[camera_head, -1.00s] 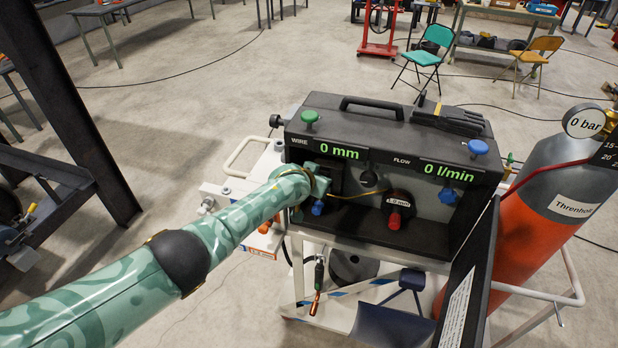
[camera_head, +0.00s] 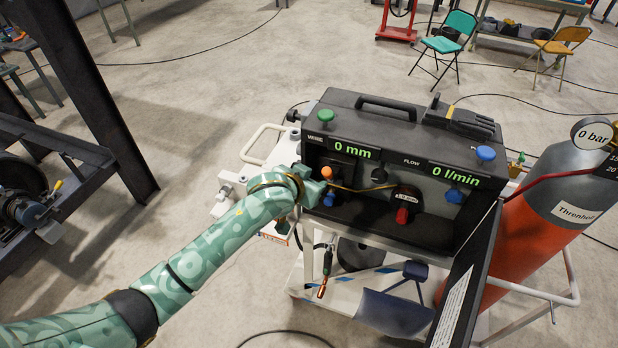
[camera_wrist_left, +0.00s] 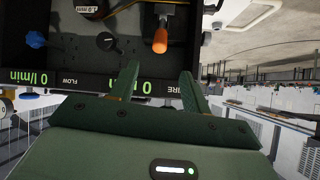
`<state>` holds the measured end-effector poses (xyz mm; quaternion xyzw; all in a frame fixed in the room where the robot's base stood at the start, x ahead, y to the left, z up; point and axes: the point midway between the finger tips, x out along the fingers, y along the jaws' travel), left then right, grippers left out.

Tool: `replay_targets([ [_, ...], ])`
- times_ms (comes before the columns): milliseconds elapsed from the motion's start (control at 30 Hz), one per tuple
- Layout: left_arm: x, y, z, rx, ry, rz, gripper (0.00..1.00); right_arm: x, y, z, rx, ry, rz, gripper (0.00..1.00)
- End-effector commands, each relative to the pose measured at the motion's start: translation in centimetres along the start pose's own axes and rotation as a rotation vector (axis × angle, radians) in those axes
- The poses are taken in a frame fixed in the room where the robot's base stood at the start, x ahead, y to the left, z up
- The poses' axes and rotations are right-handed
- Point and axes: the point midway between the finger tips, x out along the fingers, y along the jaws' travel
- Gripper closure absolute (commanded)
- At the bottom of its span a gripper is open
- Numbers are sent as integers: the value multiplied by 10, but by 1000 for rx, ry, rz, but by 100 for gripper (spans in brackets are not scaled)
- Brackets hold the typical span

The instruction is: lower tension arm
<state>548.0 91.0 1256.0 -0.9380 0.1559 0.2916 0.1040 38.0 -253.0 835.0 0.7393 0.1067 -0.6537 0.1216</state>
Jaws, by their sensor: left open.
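An orange-tipped handle (camera_head: 327,172), likely the tension arm, stands inside the open front of the black wire feeder (camera_head: 424,150), at its left end. In the left wrist view the handle (camera_wrist_left: 160,38) points toward my gripper from a metal mount. My left gripper (camera_head: 316,190) is at the left of the feeder's opening, beside the handle. In the wrist view its two fingers (camera_wrist_left: 160,78) are spread apart with nothing between them, and the handle is just beyond the gap. Whether a finger touches anything cannot be told. My right gripper is not in view.
Displays read 0 mm and 0 l/min. Black gloves (camera_head: 460,120) lie on top. An open door panel (camera_head: 467,285) and an orange-and-grey gas cylinder (camera_head: 540,215) stand at the right.

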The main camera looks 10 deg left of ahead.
Motion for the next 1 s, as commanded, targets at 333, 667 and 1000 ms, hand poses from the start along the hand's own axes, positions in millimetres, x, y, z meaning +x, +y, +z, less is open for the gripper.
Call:
replay_targets([
  [333, 1, 1, 4, -1, -3, 1, 77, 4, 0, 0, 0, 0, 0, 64],
  [667, 71, 19, 162, -95, -48, 31, 100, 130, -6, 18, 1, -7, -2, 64],
  [1000, 115, 36, 237, -801, 330, 297, 100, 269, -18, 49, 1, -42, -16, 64],
])
